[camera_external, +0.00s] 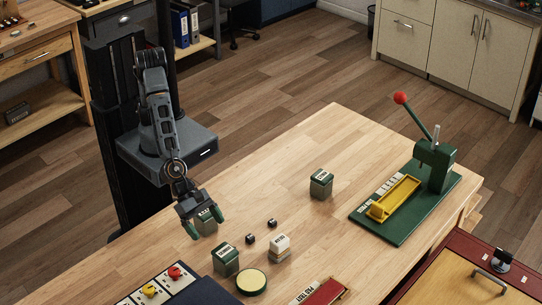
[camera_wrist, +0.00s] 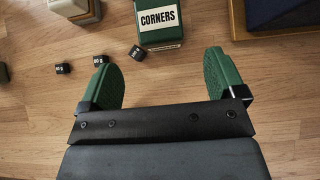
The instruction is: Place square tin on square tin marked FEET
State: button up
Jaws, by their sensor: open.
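My gripper (camera_external: 204,222) is open over the near-robot side of the workbench, its green fingers apart. In the wrist view no object shows between the fingertips (camera_wrist: 161,80). A green square tin labelled CORNERS (camera_wrist: 158,22) stands just beyond them; it appears to be the green tin (camera_external: 226,260) in the external view. Another labelled tin (camera_external: 207,226) is partly hidden behind my gripper. A cream-topped square tin (camera_external: 279,249) stands to the right and shows at the wrist view's top edge (camera_wrist: 75,8). A further green tin (camera_external: 321,185) stands farther right. I cannot read FEET on any tin.
Small black weights (camera_external: 272,223) lie among the tins. A round green-rimmed tin (camera_external: 251,282) and a dark blue case (camera_external: 205,292) are at the front. A green press (camera_external: 436,165) with a yellow tray (camera_external: 395,198) stands right. The bench (camera_external: 340,140) is clear behind the far-right tin.

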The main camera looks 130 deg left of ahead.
jog(key=s+a+r+m+h, duration=0.2)
jog(key=s+r+m, duration=0.1)
jog(key=r+m, duration=0.4)
jog(key=s+a+r+m+h, duration=0.35)
jog(key=r+m, duration=0.25)
jog(key=m, duration=0.4)
jog(key=s+a+m+g, duration=0.1)
jog(key=s+a+m, duration=0.3)
jog(key=s+m, duration=0.3)
jog(key=shift+s+r+m+g+y, duration=0.15)
jog(key=shift+s+m+g+y, duration=0.25)
jog(key=shift+m, duration=0.3)
jog(key=shift+o, duration=0.4)
jog(key=s+a+f+m+g+y, duration=0.2)
jog(key=s+a+m+g+y, duration=0.1)
jog(key=s+a+m, duration=0.7)
jog(key=s+y, duration=0.1)
jog(key=s, duration=0.1)
jog(key=shift+s+a+m+y, duration=0.3)
jog(key=shift+a+y, duration=0.05)
jog(key=shift+a, duration=0.05)
